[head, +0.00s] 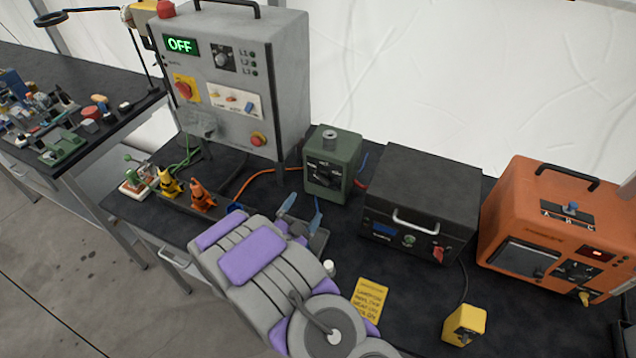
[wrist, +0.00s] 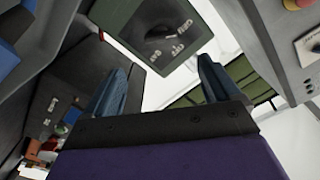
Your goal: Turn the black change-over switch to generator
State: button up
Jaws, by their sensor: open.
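A green box (head: 348,150) stands on the dark bench and carries a black switch (head: 325,172) on its front face. My gripper (head: 304,222) is open and empty, in front of and below the green box. Its two blue-grey fingers (wrist: 160,82) are apart and touch nothing that I can see.
A black box (head: 420,190) with a handle and an orange unit (head: 540,220) stand right of the green box. Yellow and orange plugs (head: 203,197) sit left of my arm. An orange cable (head: 262,178) runs behind. A yellow note (head: 369,298) and yellow block (head: 464,325) lie in front.

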aim_at(321, 180)
jog(key=b+x, duration=0.1)
jog(key=x, duration=1)
jog(key=shift+w, duration=0.2)
jog(key=shift+w+d, duration=0.25)
jog(key=shift+w, duration=0.05)
jog(key=shift+a, duration=0.1)
